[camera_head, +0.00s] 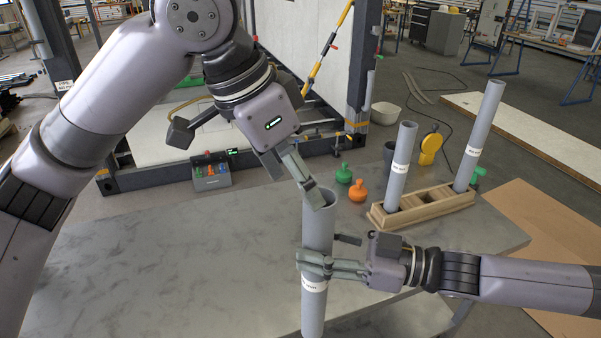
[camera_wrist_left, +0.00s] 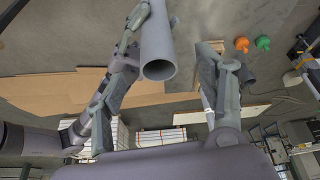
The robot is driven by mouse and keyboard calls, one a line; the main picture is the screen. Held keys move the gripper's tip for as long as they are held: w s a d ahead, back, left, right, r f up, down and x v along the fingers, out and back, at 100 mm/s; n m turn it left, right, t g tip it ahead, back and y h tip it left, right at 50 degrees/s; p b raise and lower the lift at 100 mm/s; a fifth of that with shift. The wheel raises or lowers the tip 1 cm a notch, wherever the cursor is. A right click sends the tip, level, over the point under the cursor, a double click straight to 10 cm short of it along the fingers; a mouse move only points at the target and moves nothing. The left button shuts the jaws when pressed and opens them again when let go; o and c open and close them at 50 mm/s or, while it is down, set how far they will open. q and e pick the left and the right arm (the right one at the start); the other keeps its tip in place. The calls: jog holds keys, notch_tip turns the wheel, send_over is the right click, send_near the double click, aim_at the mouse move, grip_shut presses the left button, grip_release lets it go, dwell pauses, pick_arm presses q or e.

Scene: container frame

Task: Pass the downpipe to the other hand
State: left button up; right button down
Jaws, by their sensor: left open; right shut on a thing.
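The downpipe (camera_head: 318,222) is a grey tube with a white label, held upright above the table. My right gripper (camera_head: 314,263) is shut around its middle, coming in from the right. My left gripper (camera_head: 318,196) is open at the pipe's upper end, with a finger close to the rim. In the left wrist view the downpipe (camera_wrist_left: 158,45) stands between the spread fingers of my left gripper (camera_wrist_left: 168,55), its open end facing the camera. I cannot tell whether either finger touches it.
Two similar grey pipes (camera_head: 399,165) (camera_head: 478,137) stand in a wooden rack (camera_head: 424,206) at the right. A green bottle (camera_head: 343,173), an orange bottle (camera_head: 357,191) and a dark cup stand near the rack. The grey table (camera_head: 150,265) is clear at the left.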

jog(key=shift+d, duration=0.15)
pick_arm(q)
jog(key=shift+w+d+f, duration=0.1)
jog(key=shift+d+f, duration=0.25)
jog(key=shift+d, duration=0.45)
pick_arm(e)
jog(key=shift+w, duration=0.15)
pick_arm(q)
jog(key=x, duration=1)
jog(key=shift+w+a+f, duration=0.1)
jog(key=shift+w+f, duration=0.05)
jog(key=shift+f, duration=0.45)
jog(key=c, duration=1.3)
grip_shut()
pick_arm(e)
jog(key=c, duration=0.9)
grip_release()
